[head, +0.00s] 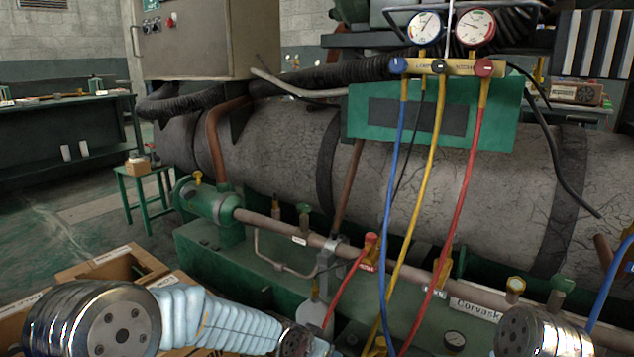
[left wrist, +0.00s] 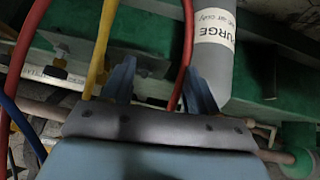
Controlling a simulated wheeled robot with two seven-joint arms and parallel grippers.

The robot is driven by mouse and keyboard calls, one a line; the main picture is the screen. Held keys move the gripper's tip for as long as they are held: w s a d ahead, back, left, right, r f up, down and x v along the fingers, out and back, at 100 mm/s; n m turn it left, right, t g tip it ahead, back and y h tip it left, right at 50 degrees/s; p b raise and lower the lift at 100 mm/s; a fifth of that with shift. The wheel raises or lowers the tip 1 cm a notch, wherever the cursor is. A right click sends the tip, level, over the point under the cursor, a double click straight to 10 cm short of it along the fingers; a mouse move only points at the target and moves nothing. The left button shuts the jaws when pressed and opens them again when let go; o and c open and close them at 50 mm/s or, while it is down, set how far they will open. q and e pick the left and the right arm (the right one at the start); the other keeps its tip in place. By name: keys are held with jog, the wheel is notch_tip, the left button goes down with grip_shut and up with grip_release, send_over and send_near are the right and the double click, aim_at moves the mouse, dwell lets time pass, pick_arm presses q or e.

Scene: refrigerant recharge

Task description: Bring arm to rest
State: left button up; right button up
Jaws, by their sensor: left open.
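My left arm (head: 215,318) reaches in from the lower left of the head view, low in front of the green skid. Its gripper fingers do not show clearly there. In the left wrist view my left gripper (left wrist: 160,88) is open, with its two blue fingers apart and nothing clearly held between them. A yellow hose (left wrist: 103,45) runs by the left finger and a red hose (left wrist: 187,45) by the right one; whether they touch is unclear. A grey cylinder labelled PURGE (left wrist: 212,65) stands close by the right finger. Part of my right arm (head: 540,335) shows at lower right; its gripper is out of view.
A gauge manifold (head: 445,67) hangs at top right, with blue (head: 392,200), yellow (head: 425,190) and red hoses hanging down. A copper-coloured pipe (head: 290,234) with valves crosses before a large grey vessel (head: 270,155). Cardboard boxes (head: 110,265) lie at lower left, close to my left arm.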

pick_arm(q)
jog(key=s+a+f+n+g+b, duration=0.15)
jog(key=s+a+f, duration=0.3)
jog(key=f, duration=0.45)
jog(key=s+a+f+n+g, duration=0.1)
jog(key=s+a+f+n, duration=0.25)
jog(key=s+f, duration=0.4)
jog(key=s+a+f+n+g+y+b, duration=0.1)
jog(key=s+a+f+n, duration=0.15)
jog(key=s+f, duration=0.4)
jog(key=s+a+f+n+g+b, duration=0.1)
jog(key=s+a+f+g, duration=0.15)
jog(key=s+f, duration=0.35)
notch_tip(320, 180, up, 14)
jog(key=p, duration=1.3)
jog(key=shift+s+t, duration=0.4)
pick_arm(e)
notch_tip(320, 180, up, 9)
jog(key=shift+s+a, duration=0.25)
jog(key=shift+a, duration=0.15)
jog(key=shift+f, duration=0.1)
jog(key=shift+o, duration=0.4)
